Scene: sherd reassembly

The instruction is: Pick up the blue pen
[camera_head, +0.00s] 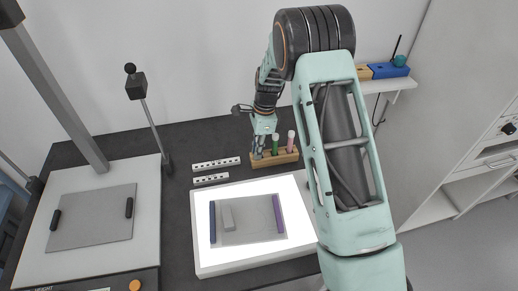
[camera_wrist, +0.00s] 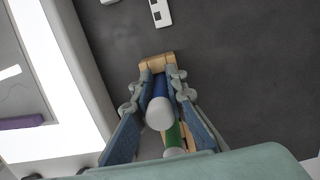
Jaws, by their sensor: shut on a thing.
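The blue pen (camera_wrist: 160,88), with a rounded pale grey end, is between the fingers of my gripper (camera_wrist: 157,97) in the wrist view. The fingers are shut on its sides. My gripper (camera_head: 258,151) is at the left end of the wooden pen holder (camera_head: 283,158) in the head view, where its fingers mostly hide the blue pen. The holder also shows beyond the fingers in the wrist view (camera_wrist: 157,62). I cannot tell whether the pen's lower end is still in its hole.
A green pen (camera_head: 275,143) and a pink pen (camera_head: 291,139) stand in the holder, close right of my gripper. White scale bars (camera_head: 216,163) lie to the left. A lit panel (camera_head: 203,258) with a grey sheet is in front. A shelf (camera_head: 398,84) is at right.

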